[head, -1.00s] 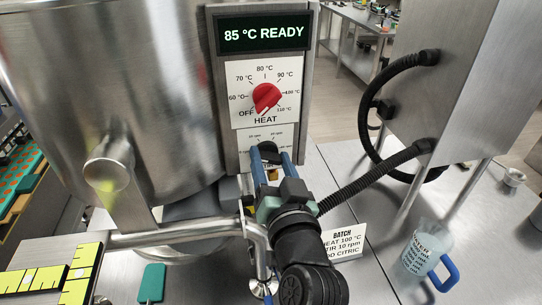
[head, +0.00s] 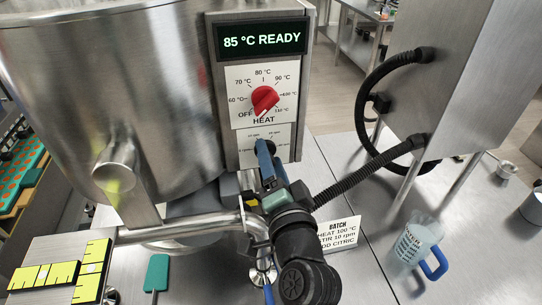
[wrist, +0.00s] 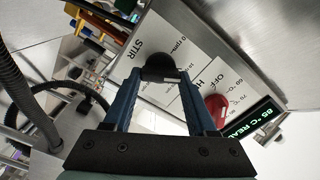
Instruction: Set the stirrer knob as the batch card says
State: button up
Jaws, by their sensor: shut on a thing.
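The black stirrer knob (head: 271,147) is on the white STIR panel (head: 283,134), below the heat dial. It shows more clearly in the wrist view (wrist: 160,67), between the two blue fingers of my gripper (wrist: 160,74). In the head view my gripper (head: 265,151) reaches up to the knob from below, its fingers hiding part of the panel. My gripper is shut on the knob. The knob's setting is hard to read.
The red heat knob (head: 265,99) sits just above the stirrer, under a display (head: 262,38) reading 85 °C READY. A steel kettle (head: 60,90) is at left and a pipe (head: 180,229) runs below. A blue-handled jug (head: 415,247) stands at right.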

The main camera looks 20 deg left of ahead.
dwell(0.4)
jog(key=o, duration=1.4)
jog(key=shift+c, duration=0.2)
jog(key=b+v, duration=0.4)
jog(key=v, duration=0.9)
